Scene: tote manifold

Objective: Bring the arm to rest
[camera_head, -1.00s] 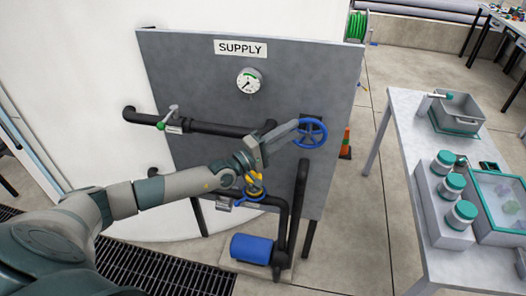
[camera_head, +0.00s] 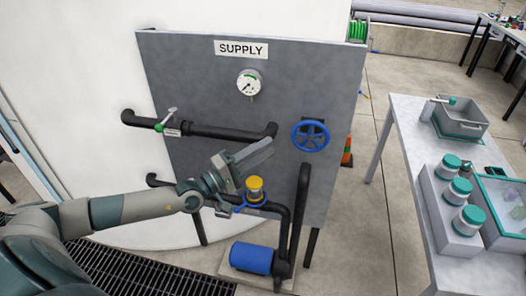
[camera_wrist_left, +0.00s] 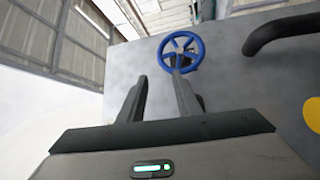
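My left arm comes in from the left in the head view. Its gripper (camera_head: 268,147) is in front of the grey panel, apart from and to the left of the blue handwheel (camera_head: 309,136). In the left wrist view the two fingers of the gripper (camera_wrist_left: 160,77) stand apart with nothing between them. The handwheel (camera_wrist_left: 181,52) shows beyond the fingertips there. My right gripper is not in view.
The SUPPLY panel (camera_head: 315,82) carries a gauge (camera_head: 248,83) and a green-marked lever valve (camera_head: 166,121). A yellow cap (camera_head: 254,184) and a blue motor (camera_head: 251,258) are near the arm. A table (camera_head: 404,107) with a grey bin (camera_head: 461,116) stands right.

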